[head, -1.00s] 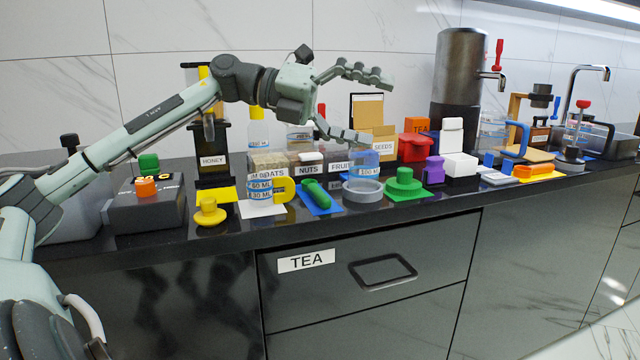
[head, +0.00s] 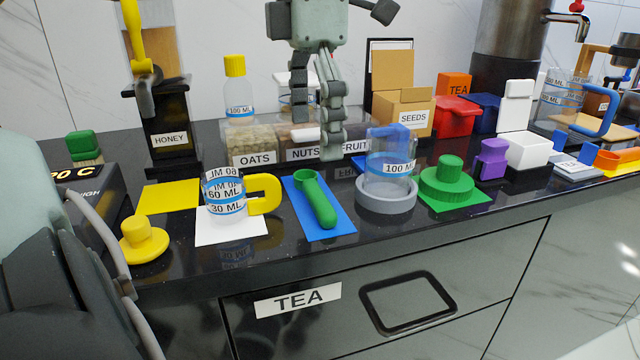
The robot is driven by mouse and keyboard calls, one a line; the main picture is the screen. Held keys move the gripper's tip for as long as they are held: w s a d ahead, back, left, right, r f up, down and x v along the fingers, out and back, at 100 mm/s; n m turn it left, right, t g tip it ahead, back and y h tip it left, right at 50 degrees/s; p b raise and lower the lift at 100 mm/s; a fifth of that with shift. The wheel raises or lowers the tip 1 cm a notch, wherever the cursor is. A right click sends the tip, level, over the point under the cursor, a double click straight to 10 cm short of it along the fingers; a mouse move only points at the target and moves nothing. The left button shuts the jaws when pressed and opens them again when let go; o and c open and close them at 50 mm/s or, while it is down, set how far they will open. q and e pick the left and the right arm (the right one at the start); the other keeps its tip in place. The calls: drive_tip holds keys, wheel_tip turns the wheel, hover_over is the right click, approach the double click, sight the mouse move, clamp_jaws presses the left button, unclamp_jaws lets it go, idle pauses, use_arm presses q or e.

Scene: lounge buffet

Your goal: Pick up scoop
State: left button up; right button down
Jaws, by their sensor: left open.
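The green scoop (head: 318,203) lies on a blue mat (head: 338,222) near the front of the dark counter, its bowl toward the back and its thick handle toward the front. My left gripper (head: 331,150) hangs in from the top centre with its fingers pointing down. It is open, seen nearly edge-on, and appears above and behind the scoop, not touching it. The fingers cover part of the nuts and fruit bins. My right gripper is not in view.
A measuring cup with a yellow handle (head: 264,194) stands left of the scoop. A clear beaker (head: 390,160) in a grey ring (head: 386,196) stands close on the right. Behind are the oats bin (head: 252,145) and seeds box (head: 404,108).

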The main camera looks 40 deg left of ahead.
sight(317, 193)
use_arm(q)
drive_tip(key=f, duration=0.7)
drive_tip(key=shift+w+d+f, duration=0.1)
drive_tip(key=shift+w+f, duration=0.1)
drive_tip(key=shift+f, duration=0.15)
drive_tip(key=c, duration=0.9)
drive_tip(key=shift+s, duration=0.1)
